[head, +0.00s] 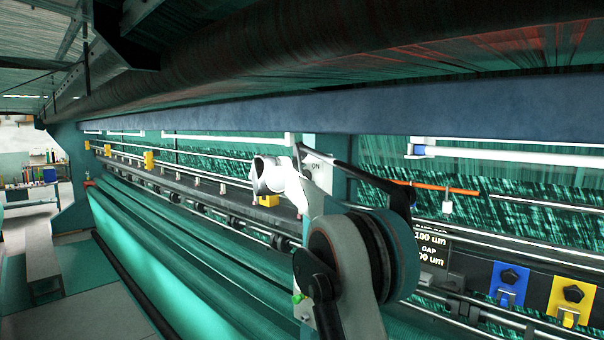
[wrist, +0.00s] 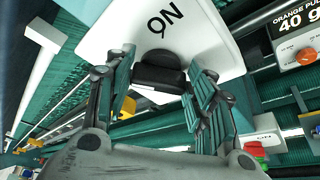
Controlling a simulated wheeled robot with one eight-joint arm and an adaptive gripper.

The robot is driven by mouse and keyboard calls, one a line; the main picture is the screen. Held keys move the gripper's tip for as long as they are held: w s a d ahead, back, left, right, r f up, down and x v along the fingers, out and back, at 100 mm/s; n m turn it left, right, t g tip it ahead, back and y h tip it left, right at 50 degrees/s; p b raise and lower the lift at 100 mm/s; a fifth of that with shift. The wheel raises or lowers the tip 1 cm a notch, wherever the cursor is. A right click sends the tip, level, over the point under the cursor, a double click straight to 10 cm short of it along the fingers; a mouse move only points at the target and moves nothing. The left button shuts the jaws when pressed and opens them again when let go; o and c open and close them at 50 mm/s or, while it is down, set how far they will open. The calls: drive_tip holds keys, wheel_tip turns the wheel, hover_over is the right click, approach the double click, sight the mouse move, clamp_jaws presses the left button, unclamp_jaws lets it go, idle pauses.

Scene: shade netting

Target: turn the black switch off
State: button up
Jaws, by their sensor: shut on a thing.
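In the head view, part of the white panel (head: 316,167) with ON shows behind my arm; the switch and my fingertips are hidden there.
A panel with an orange knob (wrist: 306,56) is at the right in the wrist view. In the head view, a blue plate (head: 508,294) and a yellow plate (head: 562,311) with black knobs sit at lower right. Long rails and green netting run across the machine.

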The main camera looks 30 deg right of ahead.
drive_tip(key=shift+w+n+g+p, duration=0.1)
drive_tip(key=shift+n+g+p, duration=0.2)
drive_tip(key=shift+n+p, duration=0.25)
drive_tip(key=shift+n, duration=0.25)
drive_tip(key=o, duration=1.1)
drive_tip(key=shift+c, duration=0.2)
drive_tip(key=shift+a, duration=0.1)
drive_tip(key=v, duration=1.2)
drive_tip(key=shift+w+r, duration=0.1)
